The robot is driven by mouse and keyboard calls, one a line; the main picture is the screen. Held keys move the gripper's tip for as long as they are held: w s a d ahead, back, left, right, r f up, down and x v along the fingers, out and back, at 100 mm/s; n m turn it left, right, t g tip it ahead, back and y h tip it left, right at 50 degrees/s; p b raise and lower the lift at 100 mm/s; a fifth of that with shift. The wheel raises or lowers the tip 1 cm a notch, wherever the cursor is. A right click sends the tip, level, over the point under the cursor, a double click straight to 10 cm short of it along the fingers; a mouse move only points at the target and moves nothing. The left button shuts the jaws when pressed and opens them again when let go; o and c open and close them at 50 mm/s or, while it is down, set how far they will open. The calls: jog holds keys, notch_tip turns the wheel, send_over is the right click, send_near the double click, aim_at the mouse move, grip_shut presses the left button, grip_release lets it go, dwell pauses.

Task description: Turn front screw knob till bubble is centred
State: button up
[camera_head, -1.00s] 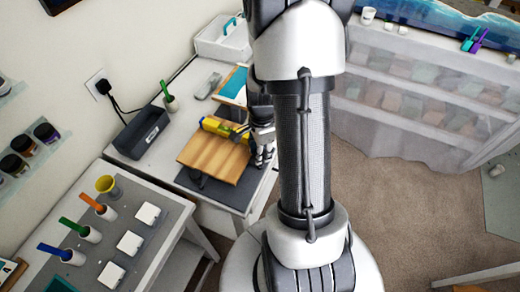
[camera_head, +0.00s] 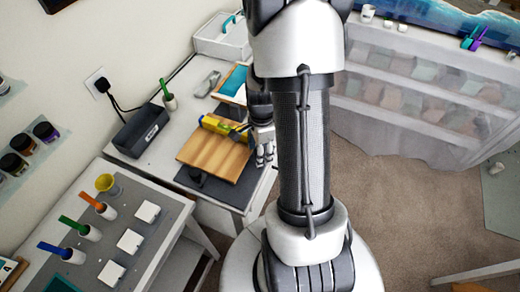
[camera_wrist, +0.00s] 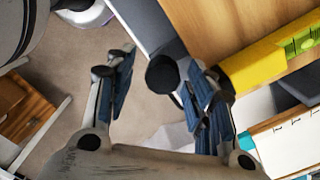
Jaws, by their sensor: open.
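A wooden board (camera_head: 218,152) sits above a dark mat (camera_head: 238,196) on the white bench. A yellow spirit level (camera_head: 213,124) lies on it. In the wrist view the level (camera_wrist: 253,69) shows a green vial (camera_wrist: 302,41); the bubble's position cannot be read. A black round knob (camera_wrist: 162,73) is at the board's edge, between my spread fingers, with space on the left side. My gripper (camera_wrist: 160,70) is open; whether its right finger touches the knob is unclear. In the head view my gripper (camera_head: 264,152) is at the board's right edge. Another dark knob (camera_head: 197,174) shows at the board's lower left.
A dark box (camera_head: 141,130) and a cup with a green-handled tool (camera_head: 169,102) stand behind left on the bench. A nearer table (camera_head: 152,258) holds cups, white blocks and a yellow cup (camera_head: 107,184). A covered shelf (camera_head: 420,100) stands right, with open floor before it.

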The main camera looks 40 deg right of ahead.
jog(key=shift+w+d+r, duration=0.1)
jog(key=shift+r, duration=0.4)
notch_tip(320, 180, up, 11)
jog(key=shift+d, duration=0.1)
dwell(0.3)
jog(key=s+a+r+n+t+h+b, duration=0.1)
jog(key=a+r+n+t+b, duration=0.1)
jog(key=a+r+n, duration=0.65)
jog(key=s+a+r+n+t+b, duration=0.1)
jog(key=s+a+n+t+b, duration=0.1)
jog(key=s+a+n, duration=0.6)
jog(key=a+n, duration=0.4)
jog(key=n, duration=0.2)
jog(key=shift+s+y, duration=0.25)
jog(key=shift+y, duration=0.05)
